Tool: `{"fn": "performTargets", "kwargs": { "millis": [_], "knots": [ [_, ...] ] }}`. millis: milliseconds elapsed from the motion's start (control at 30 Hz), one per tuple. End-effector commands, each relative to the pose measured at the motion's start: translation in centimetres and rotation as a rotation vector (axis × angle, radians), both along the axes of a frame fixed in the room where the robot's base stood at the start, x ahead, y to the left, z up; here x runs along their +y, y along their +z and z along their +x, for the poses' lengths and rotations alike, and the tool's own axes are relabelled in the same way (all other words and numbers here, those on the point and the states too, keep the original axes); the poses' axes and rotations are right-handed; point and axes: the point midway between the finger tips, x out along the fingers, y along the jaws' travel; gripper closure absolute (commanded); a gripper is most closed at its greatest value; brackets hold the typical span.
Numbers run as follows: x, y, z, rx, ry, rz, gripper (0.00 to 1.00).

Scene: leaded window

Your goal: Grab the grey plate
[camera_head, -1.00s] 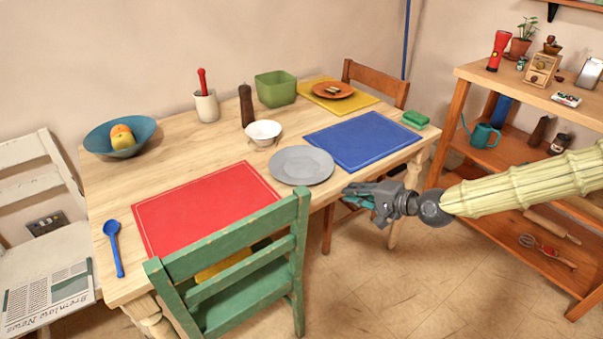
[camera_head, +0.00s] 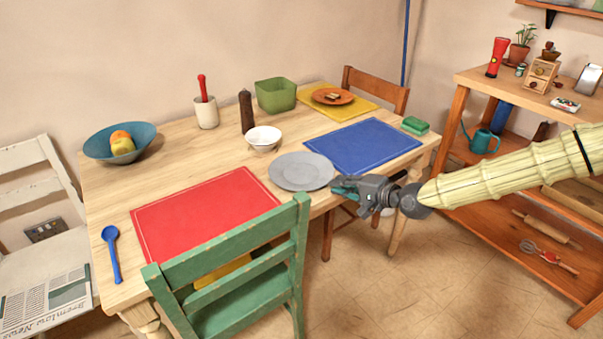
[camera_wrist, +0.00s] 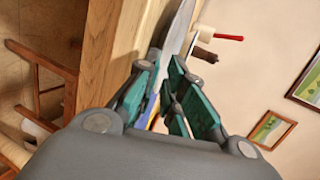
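The grey plate (camera_head: 301,171) lies flat on the wooden table, between the red and blue mats near the front edge. My gripper (camera_head: 339,185) is at the plate's right rim in the head view; I cannot tell whether it touches. In the wrist view, the teal fingers of my gripper (camera_wrist: 161,68) are apart, with a gap between them. The plate (camera_wrist: 180,28) shows there nearly edge-on, as a thin grey shape just beyond the fingertips. I cannot tell whether its rim is between the fingers.
A blue mat (camera_head: 363,146) lies right behind the plate, and a red mat (camera_head: 205,215) to its left. A white bowl (camera_head: 263,138) stands just behind the plate. A green chair (camera_head: 240,265) stands at the table's front. A wooden shelf unit (camera_head: 467,158) is at the right.

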Motion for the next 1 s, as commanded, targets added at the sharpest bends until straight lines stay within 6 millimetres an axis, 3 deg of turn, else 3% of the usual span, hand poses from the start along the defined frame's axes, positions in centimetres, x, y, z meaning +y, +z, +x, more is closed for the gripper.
{"fn": "performTargets", "kwargs": {
  "millis": [400, 733, 800, 1000],
  "knots": [
    [2.6, -1.3, 3.1, 0.000, 0.001, 0.000, 0.89],
    [2.9, -1.4, 3.4, 0.000, 0.001, 0.000, 0.89],
    [2.9, -1.4, 3.4, 0.000, 0.001, 0.000, 1.00],
    [2.9, -1.4, 3.3, 0.000, 0.000, 0.000, 1.00]
  ]
}}
